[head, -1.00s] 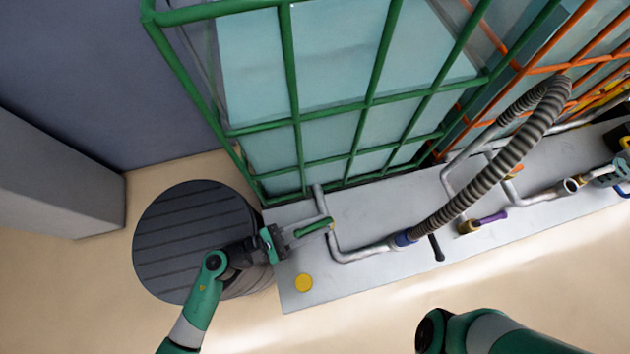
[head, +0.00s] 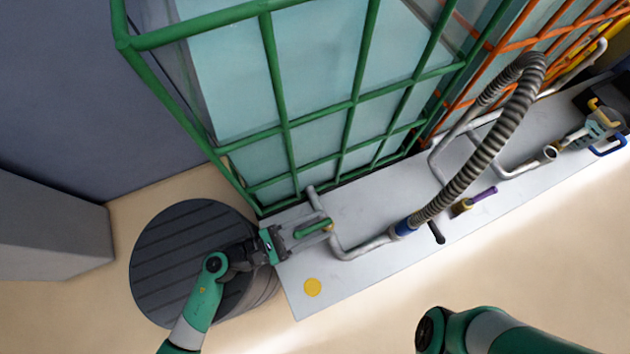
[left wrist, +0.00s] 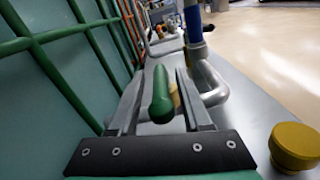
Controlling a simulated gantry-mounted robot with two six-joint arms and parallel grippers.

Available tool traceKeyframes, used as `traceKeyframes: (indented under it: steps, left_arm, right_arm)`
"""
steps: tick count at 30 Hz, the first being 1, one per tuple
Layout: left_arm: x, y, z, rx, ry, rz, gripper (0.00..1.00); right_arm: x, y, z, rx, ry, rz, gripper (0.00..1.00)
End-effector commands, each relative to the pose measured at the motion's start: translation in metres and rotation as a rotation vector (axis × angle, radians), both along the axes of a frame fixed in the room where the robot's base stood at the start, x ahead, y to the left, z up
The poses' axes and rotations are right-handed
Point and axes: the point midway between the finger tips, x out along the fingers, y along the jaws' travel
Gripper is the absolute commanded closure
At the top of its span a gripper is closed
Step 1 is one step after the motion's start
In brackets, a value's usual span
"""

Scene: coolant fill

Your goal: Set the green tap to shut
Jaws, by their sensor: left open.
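The green tap's handle (head: 314,228) sticks out to the left from the grey pipe (head: 352,252), roughly across the pipe's run at the tap. My left gripper (head: 308,231) reaches in from the left, its fingers lying along both sides of the handle. In the left wrist view, the green handle (left wrist: 161,98) stands between the two open fingers (left wrist: 160,80), with a visible gap on each side.
A green cage (head: 350,103) around a pale tank stands just behind the tap. A ribbed hose (head: 487,150) with a blue collar joins the pipe. A black handle (head: 436,232), a purple handle (head: 482,196) and a yellow knob (head: 312,287) are on the grey bench (head: 345,285).

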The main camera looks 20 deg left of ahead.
Motion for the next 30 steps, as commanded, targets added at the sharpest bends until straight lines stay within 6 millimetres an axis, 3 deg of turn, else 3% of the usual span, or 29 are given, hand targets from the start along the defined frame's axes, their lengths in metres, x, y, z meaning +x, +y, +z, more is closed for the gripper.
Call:
traceKeyframes:
  steps: [19,30]
  left_arm:
    - [-0.003,0.003,0.002,-0.002,0.000,0.001,0.47]
    - [-0.051,0.049,0.002,-0.002,0.001,0.010,0.47]
  right_arm:
    - [0.000,0.000,0.002,0.000,0.000,0.000,0.50]
    - [0.000,0.000,0.016,0.000,0.000,0.000,0.50]
